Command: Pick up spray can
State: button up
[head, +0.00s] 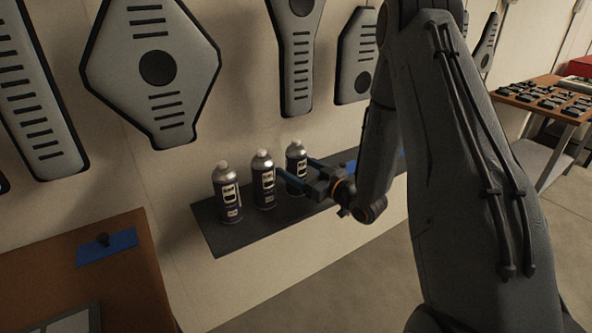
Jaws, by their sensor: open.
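Three spray cans with dark bodies, silver shoulders and pale caps stand upright in a row on a dark shelf (222,242) against the wall. They are the left can (228,196), the middle can (263,185) and the right can (296,158). My gripper (293,166) reaches in from the right with its two blue fingers spread apart. The fingertips lie on either side of the right can in the picture, and the near finger ends close to the middle can. I cannot tell whether either finger touches a can. The lower right can is partly hidden by the gripper.
Large grey panels (155,65) hang on the wall above the shelf. A brown table (125,280) with a blue mat (122,243) stands at the lower left. A wooden-topped table (577,113) with dark parts stands at the far right. Floor (320,290) in front of the shelf is clear.

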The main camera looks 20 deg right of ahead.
aim_at(288, 152)
jog(key=shift+p+x, duration=0.3)
jog(key=shift+x, duration=1.6)
jog(key=shift+a+r, duration=0.1)
jog(key=c, duration=1.2)
jog(key=shift+c, duration=0.2)
jog(key=shift+r, duration=0.15)
jog(key=shift+r, duration=0.85)
jog(key=shift+s+r+b, duration=0.15)
jog(key=shift+r+b, duration=0.2)
jog(key=shift+r, duration=0.55)
jog(key=b+v, duration=0.1)
jog(key=v, duration=1.6)
jog(key=shift+s+d, duration=0.3)
jog(key=shift+f, duration=0.15)
